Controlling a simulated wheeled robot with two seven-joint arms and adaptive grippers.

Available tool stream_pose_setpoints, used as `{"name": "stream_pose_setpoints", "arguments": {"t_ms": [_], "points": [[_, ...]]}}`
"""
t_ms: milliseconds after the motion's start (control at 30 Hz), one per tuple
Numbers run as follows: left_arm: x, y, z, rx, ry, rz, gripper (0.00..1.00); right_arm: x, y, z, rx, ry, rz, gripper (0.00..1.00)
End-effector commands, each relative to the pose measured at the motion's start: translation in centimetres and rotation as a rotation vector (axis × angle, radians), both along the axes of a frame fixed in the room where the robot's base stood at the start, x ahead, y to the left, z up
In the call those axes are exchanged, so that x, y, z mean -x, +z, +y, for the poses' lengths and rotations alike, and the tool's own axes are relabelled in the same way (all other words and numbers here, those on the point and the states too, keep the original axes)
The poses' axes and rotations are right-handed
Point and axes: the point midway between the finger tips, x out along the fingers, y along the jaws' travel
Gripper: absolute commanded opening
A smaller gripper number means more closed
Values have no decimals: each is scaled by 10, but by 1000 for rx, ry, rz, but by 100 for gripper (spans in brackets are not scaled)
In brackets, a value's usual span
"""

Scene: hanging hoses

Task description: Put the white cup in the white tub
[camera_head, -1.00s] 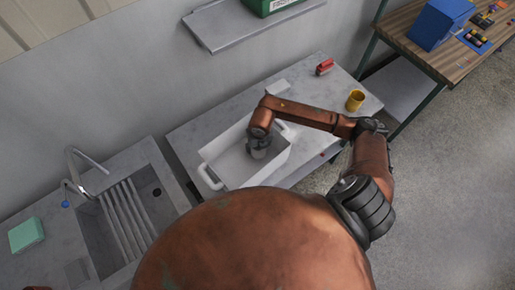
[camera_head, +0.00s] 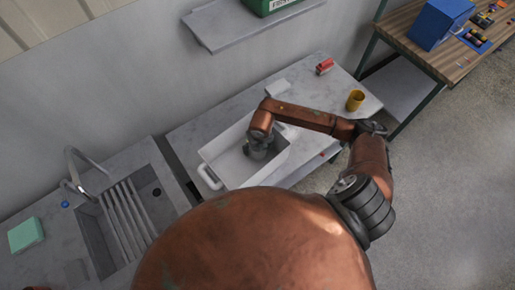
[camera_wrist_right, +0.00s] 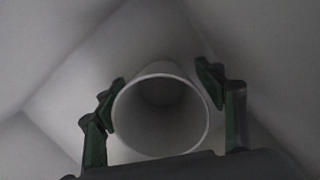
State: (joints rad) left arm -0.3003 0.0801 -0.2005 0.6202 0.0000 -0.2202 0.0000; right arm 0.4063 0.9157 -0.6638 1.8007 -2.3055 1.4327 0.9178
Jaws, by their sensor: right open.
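The white tub (camera_head: 222,168) stands on the grey table with handles at its ends. My right arm reaches over the table, and my right gripper (camera_head: 258,150) is low inside the tub. In the right wrist view the white cup (camera_wrist_right: 160,112) shows its round open mouth, inside the tub's pale walls. The green fingers of my right gripper (camera_wrist_right: 162,88) stand open on either side of the cup. The left finger overlaps the rim in the picture; whether it touches is unclear. The head view mostly hides the cup behind the gripper. My left gripper is not in view.
A yellow mug (camera_head: 355,100) and a red can (camera_head: 324,66) stand on the grey table (camera_head: 200,132). A sink (camera_head: 125,215) with a tap is at the left, with a green block (camera_head: 26,235) beside it. A blue box (camera_head: 440,22) is on the wooden bench. A shelf (camera_head: 225,32) hangs above.

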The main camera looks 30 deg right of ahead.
Motion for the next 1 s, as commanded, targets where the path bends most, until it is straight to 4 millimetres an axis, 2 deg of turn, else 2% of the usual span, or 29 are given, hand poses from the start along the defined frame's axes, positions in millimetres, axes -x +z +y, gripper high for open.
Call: {"name": "stream_pose_setpoints", "arguments": {"t_ms": [133, 233, 500, 700, 833, 1000], "points": [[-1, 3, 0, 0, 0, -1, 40, 0, 7, 0, 0, 1, -2, 64], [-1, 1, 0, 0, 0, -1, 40, 1, 20, 0, 1, 3, -3, 64], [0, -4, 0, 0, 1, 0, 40, 10, 76, 2, 2, 3, -4, 64], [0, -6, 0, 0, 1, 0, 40, 15, 108, 3, 2, 1, -2, 64], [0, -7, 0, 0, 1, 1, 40, 17, 119, 4, 1, 1, -2, 64], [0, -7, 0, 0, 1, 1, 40, 18, 122, 4, 0, 0, 0, 64]]}}
